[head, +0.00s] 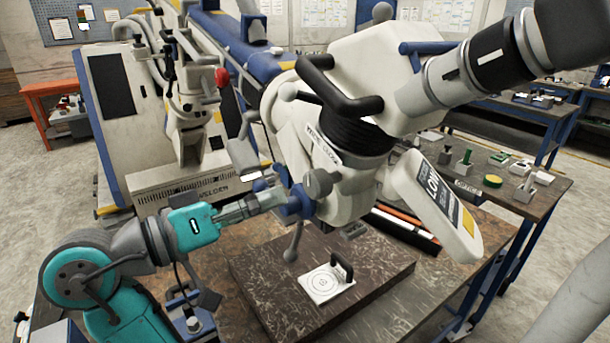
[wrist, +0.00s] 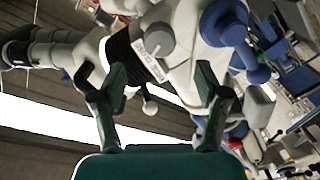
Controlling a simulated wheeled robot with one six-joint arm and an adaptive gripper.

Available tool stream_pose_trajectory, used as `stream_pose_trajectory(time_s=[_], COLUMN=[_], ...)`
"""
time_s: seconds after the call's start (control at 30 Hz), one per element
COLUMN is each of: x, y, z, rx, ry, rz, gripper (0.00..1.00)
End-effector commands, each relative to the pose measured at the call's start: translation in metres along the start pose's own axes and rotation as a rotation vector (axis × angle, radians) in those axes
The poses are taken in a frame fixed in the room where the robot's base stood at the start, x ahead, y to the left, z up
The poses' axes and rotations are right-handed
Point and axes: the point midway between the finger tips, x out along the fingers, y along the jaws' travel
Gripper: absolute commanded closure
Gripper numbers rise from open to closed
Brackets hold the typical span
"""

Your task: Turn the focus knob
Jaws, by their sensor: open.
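The microscope (head: 345,90) is a large white body on an arm above the bench. A round grey knob (head: 318,183), which looks like the focus knob, sits low on its side. In the wrist view the grey knob (wrist: 160,40) shows a pale line and lies beyond and slightly above the gap between my fingertips. My gripper (head: 272,200) points at the microscope's side, just left of the knob. My gripper (wrist: 161,75) also shows in the wrist view with its green-padded fingers apart and nothing between them. I cannot tell whether a finger touches the microscope.
A blue round part (wrist: 225,22) is close to the right finger in the wrist view. A thin lever with a ball end (head: 291,252) hangs below the microscope. A white plate with a black handle (head: 326,283) lies on the dark slab (head: 375,290) beneath.

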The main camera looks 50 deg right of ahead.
Motion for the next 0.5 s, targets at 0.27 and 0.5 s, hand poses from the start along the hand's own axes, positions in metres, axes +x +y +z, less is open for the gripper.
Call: stream_pose_trajectory(time_s=[0.27,0.5], x=[0.041,0.081], y=[0.0,0.0], z=[0.001,0.001], rx=[0.0,-0.001], ry=[-0.002,-0.001], rz=[0.003,0.002], gripper=[0.26,0.26])
